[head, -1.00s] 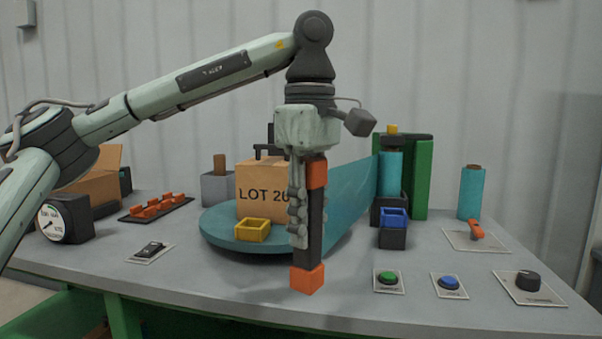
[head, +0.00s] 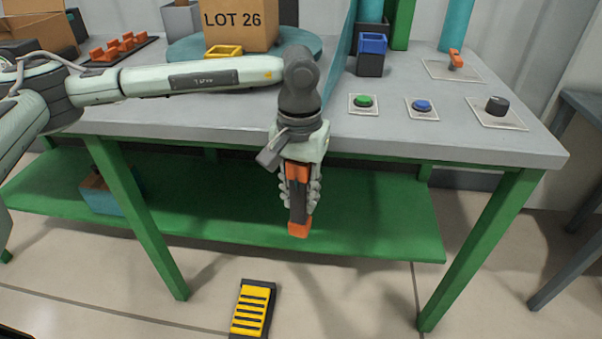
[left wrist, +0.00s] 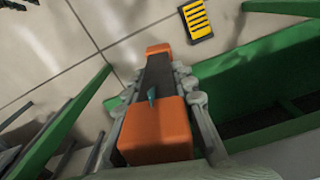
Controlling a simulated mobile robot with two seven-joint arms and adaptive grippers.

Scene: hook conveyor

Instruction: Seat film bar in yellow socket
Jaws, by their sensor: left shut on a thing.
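The film bar (head: 298,205) is a dark bar with orange end blocks, hanging nearly upright in my left gripper (head: 300,190). My left gripper is shut on it, in front of the table's front edge and below the tabletop in the head view. In the left wrist view the film bar (left wrist: 155,80) lies between the two fingers, with one orange end close to the camera and the other far. The yellow socket (head: 224,51) is an open square frame on the teal turntable (head: 190,56), up and left of the gripper. My right gripper is out of view.
A LOT 26 carton (head: 239,28) stands behind the yellow socket. A blue socket (head: 373,43), a green button (head: 363,101), a blue button (head: 422,105) and a dark knob (head: 497,105) are on the right. A yellow-striped pedal (head: 252,310) lies on the floor.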

